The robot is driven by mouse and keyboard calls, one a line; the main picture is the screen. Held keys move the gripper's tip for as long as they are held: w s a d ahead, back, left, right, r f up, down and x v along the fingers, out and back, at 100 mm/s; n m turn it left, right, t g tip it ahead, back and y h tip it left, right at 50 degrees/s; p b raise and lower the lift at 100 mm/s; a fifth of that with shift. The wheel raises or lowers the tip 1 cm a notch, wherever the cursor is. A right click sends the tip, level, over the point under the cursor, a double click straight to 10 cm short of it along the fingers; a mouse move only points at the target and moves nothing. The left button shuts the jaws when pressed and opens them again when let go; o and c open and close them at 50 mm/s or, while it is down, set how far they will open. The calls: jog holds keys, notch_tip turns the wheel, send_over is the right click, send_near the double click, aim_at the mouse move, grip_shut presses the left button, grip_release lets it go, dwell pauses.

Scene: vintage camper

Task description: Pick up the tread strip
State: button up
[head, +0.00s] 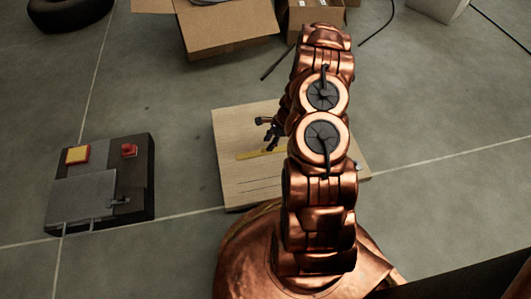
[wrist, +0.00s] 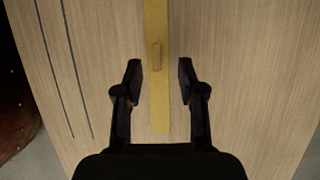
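The tread strip (wrist: 157,97) is a long, narrow yellow strip with a small raised block on it. It lies on a light wooden board (wrist: 235,50). In the wrist view it runs from the top edge down between my fingers. My gripper (wrist: 158,80) is open, with one dark finger on each side of the strip and a gap to it on both sides. In the head view a piece of the strip (head: 262,152) shows on the board (head: 235,185) beside my gripper (head: 268,130). My arm hides the rest of it there.
Dark thin lines (wrist: 65,70) run along the board near its left side. A grey box with a red button and a yellow panel (head: 100,185) stands to the left on the floor. Open cardboard boxes (head: 225,35) and a black tyre (head: 68,12) are at the back. Floor between is clear.

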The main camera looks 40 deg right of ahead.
aim_at(265, 148)
jog(key=b+x, duration=0.1)
jog(key=x, duration=0.3)
jog(key=shift+s+a+b, duration=0.15)
jog(key=shift+a+b, duration=0.1)
jog(key=shift+b, duration=0.15)
jog(key=shift+r, duration=0.15)
grip_shut()
